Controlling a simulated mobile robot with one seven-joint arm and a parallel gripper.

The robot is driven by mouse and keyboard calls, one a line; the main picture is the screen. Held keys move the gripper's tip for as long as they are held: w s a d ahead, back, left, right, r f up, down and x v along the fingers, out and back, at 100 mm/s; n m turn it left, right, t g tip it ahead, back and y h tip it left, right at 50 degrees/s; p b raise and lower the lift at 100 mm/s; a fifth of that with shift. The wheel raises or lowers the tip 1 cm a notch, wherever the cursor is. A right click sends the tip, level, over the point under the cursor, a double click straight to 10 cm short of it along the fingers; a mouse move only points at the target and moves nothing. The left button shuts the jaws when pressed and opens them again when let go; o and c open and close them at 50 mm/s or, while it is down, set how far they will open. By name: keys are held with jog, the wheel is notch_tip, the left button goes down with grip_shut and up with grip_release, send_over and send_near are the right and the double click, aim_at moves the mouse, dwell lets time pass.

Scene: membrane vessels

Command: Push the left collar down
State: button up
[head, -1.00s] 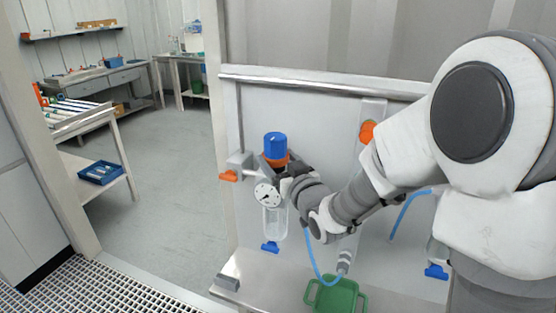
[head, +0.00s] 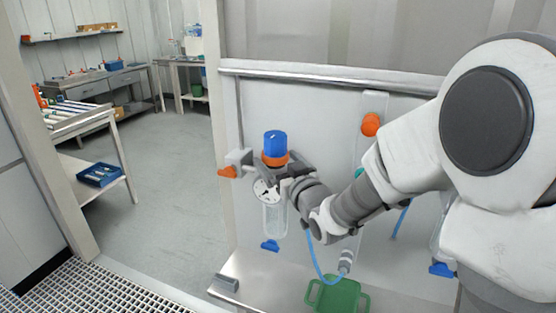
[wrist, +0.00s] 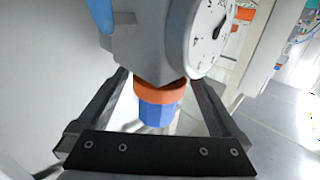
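The left vessel has a blue cap (head: 275,143) with an orange collar (head: 275,158) below it, above a grey head with a round dial gauge (head: 264,190) and a clear bowl (head: 275,218). My gripper (head: 284,174) is at this head, just below the collar on its right side. In the wrist view, which looks inverted, the orange collar (wrist: 162,92) and blue cap (wrist: 160,113) lie between my two open fingers (wrist: 160,95), with gaps at both sides. The gauge (wrist: 210,35) shows close by. Whether a fingertip touches the grey head cannot be told.
An orange knob (head: 371,124) sits on the panel to the right, partly behind my arm. A green tray (head: 338,296) stands on the steel bench below, with a blue hose (head: 314,262) above it. An orange handle (head: 228,172) sticks out left of the vessel.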

jog(key=shift+s+r, duration=0.1)
jog(key=shift+r, duration=0.05)
jog(key=shift+s+d, duration=0.2)
jog(key=shift+s, duration=0.1)
jog(key=b+v, duration=1.2)
jog(key=v, duration=0.4)
jog(key=shift+s, duration=0.25)
jog(key=shift+d, duration=0.2)
